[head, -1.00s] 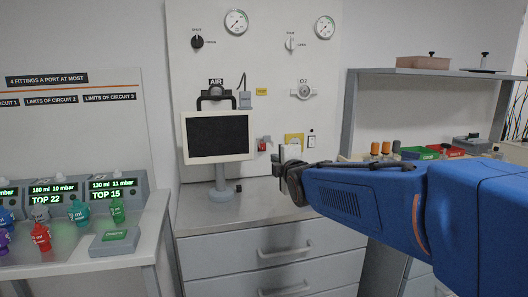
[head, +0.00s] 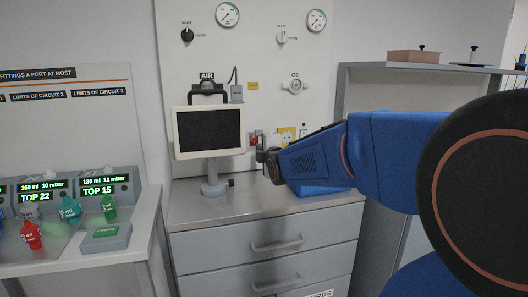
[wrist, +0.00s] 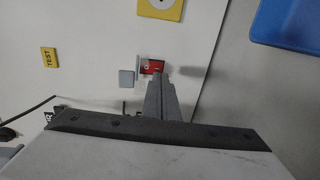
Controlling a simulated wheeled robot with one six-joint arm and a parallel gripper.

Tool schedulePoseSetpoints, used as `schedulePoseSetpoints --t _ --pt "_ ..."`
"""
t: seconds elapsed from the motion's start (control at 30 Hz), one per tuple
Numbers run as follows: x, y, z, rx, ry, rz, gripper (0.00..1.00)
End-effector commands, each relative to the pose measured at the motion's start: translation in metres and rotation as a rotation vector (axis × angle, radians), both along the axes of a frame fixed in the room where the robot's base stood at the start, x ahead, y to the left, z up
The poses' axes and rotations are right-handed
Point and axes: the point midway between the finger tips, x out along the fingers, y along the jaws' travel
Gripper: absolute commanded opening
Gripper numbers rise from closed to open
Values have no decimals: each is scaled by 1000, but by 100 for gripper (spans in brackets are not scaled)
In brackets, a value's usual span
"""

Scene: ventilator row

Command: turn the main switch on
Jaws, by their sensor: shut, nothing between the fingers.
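The main switch looks to be the small red wall unit (head: 253,138) with a pale clear piece beside it, right of the monitor. In the wrist view the red unit (wrist: 152,66) sits just beyond my fingertips, partly covered by them. My gripper (head: 264,147) is shut and empty, right in front of the wall by the red unit. It also shows in the wrist view (wrist: 159,80). I cannot tell whether the fingertips touch the unit, or which way the switch is set.
A yellow socket plate (head: 287,135) is right of the red unit. A monitor (head: 208,132) stands on the counter to the left. A blue box-like thing (head: 312,190) lies on the counter below my arm. A grey plate (wrist: 126,78) and a TEST label (wrist: 49,57) are nearby.

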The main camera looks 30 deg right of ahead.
Motion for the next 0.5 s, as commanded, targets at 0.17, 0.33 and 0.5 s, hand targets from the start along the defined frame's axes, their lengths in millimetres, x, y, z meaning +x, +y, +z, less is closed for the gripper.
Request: schedulePoseSetpoints --t 0.17,0.33,0.5 --pt "24 -7 -4 2 2 0 0" --pt "40 -11 -6 0 1 0 0" --pt "48 -14 -7 0 1 0 0"
